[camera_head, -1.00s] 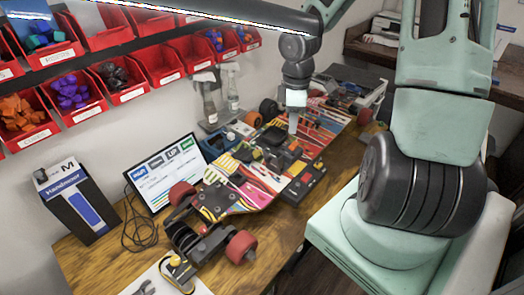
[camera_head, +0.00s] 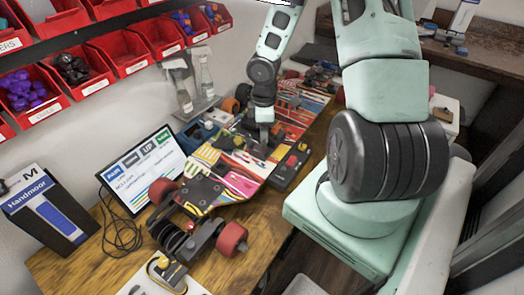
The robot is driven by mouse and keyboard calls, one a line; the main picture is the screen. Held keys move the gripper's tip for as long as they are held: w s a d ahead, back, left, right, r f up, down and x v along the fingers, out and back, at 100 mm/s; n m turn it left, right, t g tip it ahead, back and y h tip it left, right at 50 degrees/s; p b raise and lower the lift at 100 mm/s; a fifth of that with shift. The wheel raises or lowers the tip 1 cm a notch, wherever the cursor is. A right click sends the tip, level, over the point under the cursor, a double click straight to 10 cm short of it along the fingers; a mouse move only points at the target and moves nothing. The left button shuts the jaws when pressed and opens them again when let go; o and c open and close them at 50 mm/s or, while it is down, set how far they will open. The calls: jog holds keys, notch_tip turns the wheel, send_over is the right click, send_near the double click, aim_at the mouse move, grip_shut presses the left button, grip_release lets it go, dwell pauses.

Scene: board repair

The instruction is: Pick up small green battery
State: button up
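I cannot make out a small green battery for certain; the parts on the board are small and partly hidden by my arm. My gripper (camera_head: 264,132) points down over the far half of the colourful skateboard deck (camera_head: 250,172), among dark electronic parts. Its fingertips are too small to tell whether they are open or shut, or whether they touch anything. A dark box with red and yellow buttons (camera_head: 289,163) lies just right of and below my gripper.
Red wheels (camera_head: 232,239) and a truck are at the board's near end. A tablet (camera_head: 142,170) and a Handnoor box (camera_head: 52,215) stand at left. Red bins (camera_head: 121,52) line the wall. Bare wood (camera_head: 262,215) shows at the table's right edge.

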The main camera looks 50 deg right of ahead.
jog(key=shift+w+f+b, duration=0.2)
jog(key=shift+f+b, duration=0.15)
jog(key=shift+f, duration=2.4)
grip_shut()
